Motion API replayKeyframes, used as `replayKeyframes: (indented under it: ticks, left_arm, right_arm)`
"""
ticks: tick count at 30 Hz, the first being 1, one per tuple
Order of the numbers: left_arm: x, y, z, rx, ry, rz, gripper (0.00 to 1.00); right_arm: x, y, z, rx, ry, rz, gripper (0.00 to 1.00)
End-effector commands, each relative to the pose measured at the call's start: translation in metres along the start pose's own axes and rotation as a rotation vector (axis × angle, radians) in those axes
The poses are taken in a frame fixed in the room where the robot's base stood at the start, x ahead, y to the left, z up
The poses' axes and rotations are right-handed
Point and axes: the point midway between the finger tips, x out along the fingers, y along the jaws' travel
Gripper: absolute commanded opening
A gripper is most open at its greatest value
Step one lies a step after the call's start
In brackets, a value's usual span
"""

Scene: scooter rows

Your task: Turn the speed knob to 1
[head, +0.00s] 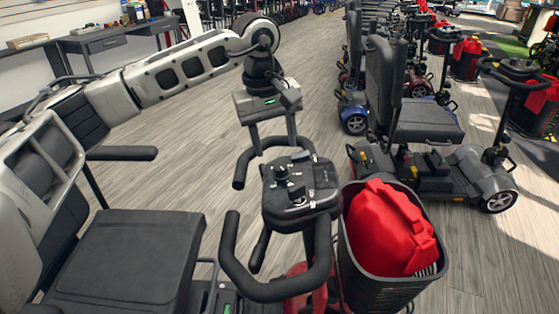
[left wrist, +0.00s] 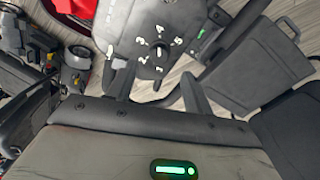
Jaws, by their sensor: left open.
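The scooter's dark control panel (head: 318,180) sits between its handlebars, with a small black speed knob (head: 282,173) on top. In the left wrist view the panel (left wrist: 120,25) fills the upper middle, and the knob (left wrist: 159,50) is ringed by white numbers, with 1 nearest my gripper. My left gripper (head: 275,148) is open and empty at the panel's far side, apart from the knob. Its two fingers (left wrist: 158,88) show below the dial in the left wrist view. My right gripper is not in view.
Black handlebars (head: 277,290) curve around the panel. A basket (head: 385,292) holding a red bag (head: 390,228) stands to the right. The scooter's black seat (head: 125,255) is at lower left. Other scooters (head: 430,150) stand behind at right. The floor at centre back is clear.

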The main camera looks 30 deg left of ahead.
Motion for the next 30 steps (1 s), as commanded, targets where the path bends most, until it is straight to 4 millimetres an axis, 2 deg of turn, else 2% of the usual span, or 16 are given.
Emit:
replayKeyframes:
  ticks: [3, 9, 14, 22, 27, 30]
  left_arm:
    - [0.025, -0.001, 0.001, 0.000, -0.002, -0.003, 0.51]
    - [0.051, 0.000, 0.000, 0.001, -0.001, -0.001, 0.51]
    - [0.060, 0.000, 0.000, 0.001, 0.000, 0.001, 0.51]
    - [0.060, 0.000, 0.000, 0.001, 0.000, 0.001, 0.51]
    - [0.060, 0.000, 0.000, 0.001, 0.001, 0.001, 0.06]
    - [0.060, 0.000, 0.000, 0.000, 0.001, 0.001, 0.06]
  right_arm:
    - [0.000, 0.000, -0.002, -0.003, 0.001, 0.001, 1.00]
    - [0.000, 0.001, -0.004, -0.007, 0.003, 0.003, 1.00]
    - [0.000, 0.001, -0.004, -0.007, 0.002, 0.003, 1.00]
    - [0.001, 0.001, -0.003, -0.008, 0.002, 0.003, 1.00]
    - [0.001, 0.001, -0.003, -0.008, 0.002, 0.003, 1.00]
    - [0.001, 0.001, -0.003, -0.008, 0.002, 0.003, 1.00]
